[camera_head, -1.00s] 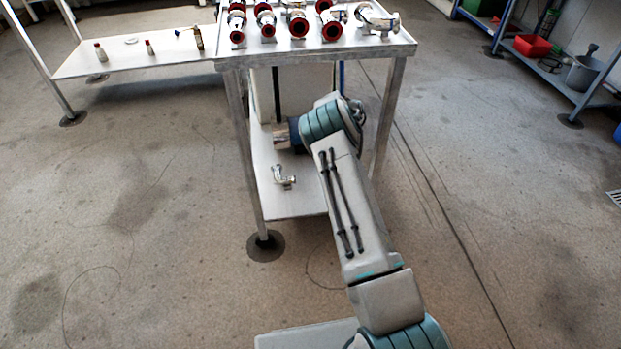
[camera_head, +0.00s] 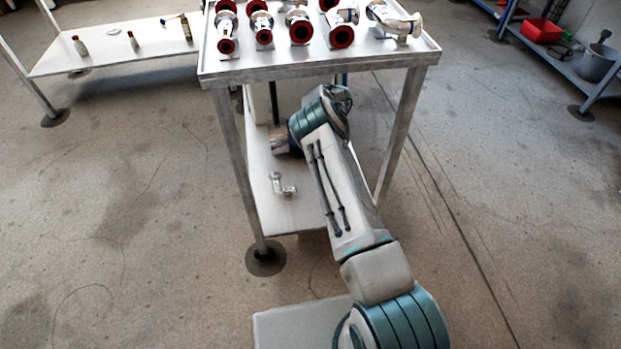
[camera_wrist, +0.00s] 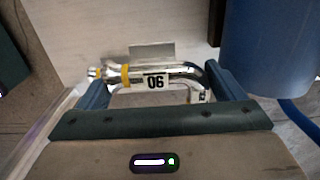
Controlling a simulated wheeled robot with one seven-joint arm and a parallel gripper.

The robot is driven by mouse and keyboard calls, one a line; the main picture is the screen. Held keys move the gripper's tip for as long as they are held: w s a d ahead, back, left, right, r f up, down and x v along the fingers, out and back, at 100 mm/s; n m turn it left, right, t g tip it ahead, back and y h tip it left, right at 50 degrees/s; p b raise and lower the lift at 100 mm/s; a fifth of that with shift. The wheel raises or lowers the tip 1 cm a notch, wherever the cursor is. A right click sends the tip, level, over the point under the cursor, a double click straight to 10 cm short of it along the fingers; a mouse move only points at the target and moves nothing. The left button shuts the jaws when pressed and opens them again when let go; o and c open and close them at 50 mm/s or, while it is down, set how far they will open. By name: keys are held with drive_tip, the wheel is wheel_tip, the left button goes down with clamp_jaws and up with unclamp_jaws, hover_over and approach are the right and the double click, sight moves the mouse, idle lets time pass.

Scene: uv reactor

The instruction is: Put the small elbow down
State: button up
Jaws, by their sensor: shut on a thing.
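In the wrist view, my gripper (camera_wrist: 160,84) is shut on a shiny metal small elbow (camera_wrist: 190,72). The elbow has yellow bands and a white number label. Its straight leg lies across between the blue fingers, and its bend is at the right. A pale surface shows beyond it; I cannot tell whether the elbow touches it. In the head view, my wrist is under the table top, over the lower shelf, and the fingertips are not visible. A small bent metal fitting (camera_head: 284,187) is on the lower shelf (camera_head: 270,215); I cannot tell whether it is the held one.
The table top (camera_head: 310,62) above my wrist holds several metal fittings with red ends. Table legs (camera_head: 398,135) stand on both sides. A large blue cylinder (camera_wrist: 268,45) is close to the right finger. A low bench (camera_head: 110,50) with small bottles stands at left.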

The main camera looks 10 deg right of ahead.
drive_tip(key=s+a+f+b, duration=0.1)
drive_tip(key=s+a+f, duration=0.3)
drive_tip(key=a, duration=0.1)
drive_tip(key=s+a+f+b, duration=0.1)
drive_tip(key=s+a+f, duration=0.1)
drive_tip(key=s+a, duration=0.1)
drive_tip(key=shift+a+f+b, duration=0.25)
drive_tip(key=shift+f+b, duration=0.05)
drive_tip(key=shift+b, duration=0.05)
drive_tip(key=shift+a+f+b, duration=0.1)
drive_tip(key=shift+f+b, duration=0.85)
drive_tip(key=shift+f, duration=1.05)
drive_tip(key=shift+f, duration=0.1)
drive_tip(key=shift+f, duration=0.15)
drive_tip(key=o, duration=0.9)
wheel_tip(320, 180, up, 12)
drive_tip(key=p, duration=0.4)
drive_tip(key=shift+r, duration=0.25)
